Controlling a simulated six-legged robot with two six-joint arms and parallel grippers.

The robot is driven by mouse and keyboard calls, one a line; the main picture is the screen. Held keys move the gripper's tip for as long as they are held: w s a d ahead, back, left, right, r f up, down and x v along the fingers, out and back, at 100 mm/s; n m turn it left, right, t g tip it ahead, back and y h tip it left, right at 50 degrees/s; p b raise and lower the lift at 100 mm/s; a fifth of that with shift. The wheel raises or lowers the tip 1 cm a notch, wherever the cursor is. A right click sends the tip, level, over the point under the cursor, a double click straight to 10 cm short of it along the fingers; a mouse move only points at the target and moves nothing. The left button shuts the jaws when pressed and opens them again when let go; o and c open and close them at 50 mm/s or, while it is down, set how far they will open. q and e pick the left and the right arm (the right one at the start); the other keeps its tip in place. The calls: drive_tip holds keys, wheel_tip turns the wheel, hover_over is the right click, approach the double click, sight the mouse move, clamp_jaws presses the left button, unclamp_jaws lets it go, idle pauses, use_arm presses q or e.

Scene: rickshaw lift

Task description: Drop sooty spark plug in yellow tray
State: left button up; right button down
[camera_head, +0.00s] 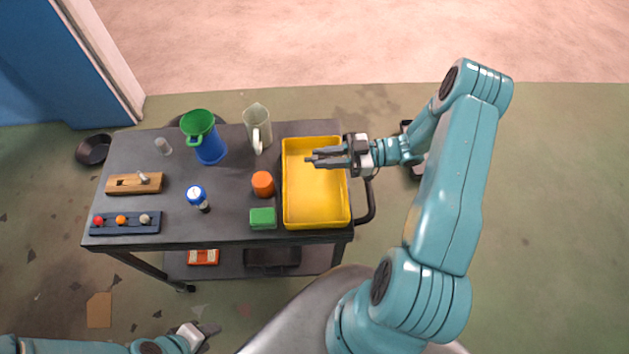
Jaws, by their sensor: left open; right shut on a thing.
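The yellow tray (287,205) lies at the right end of the dark cart top and looks empty inside. My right gripper (318,157) reaches in from the right and is over the upper part of the tray. It is shut on a small dark thing, which seems to be the sooty spark plug; the fingers hide most of it. My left gripper (204,334) is open and low at the bottom left, well away from the cart top.
An orange cylinder (263,184) and a green block (263,218) stand just left of the tray. A pale jug (257,124), a blue container with green funnel (208,146), a white-and-blue bottle (196,194), a wooden block (122,185) and a blue rack (132,229) stand further left.

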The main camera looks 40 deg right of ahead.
wheel_tip(320, 180, down, 5)
drive_tip(key=shift+r+b, duration=0.1)
drive_tip(key=shift+b, duration=1.05)
drive_tip(key=c, duration=0.9)
unclamp_jaws()
drive_tip(key=b+v, duration=0.5)
drive_tip(key=v, duration=1.1)
drive_tip(key=shift+s+d, duration=0.1)
drive_tip(key=shift+d, duration=0.05)
wheel_tip(320, 180, up, 10)
drive_tip(key=p, duration=0.9)
drive_tip(key=shift+s, duration=0.1)
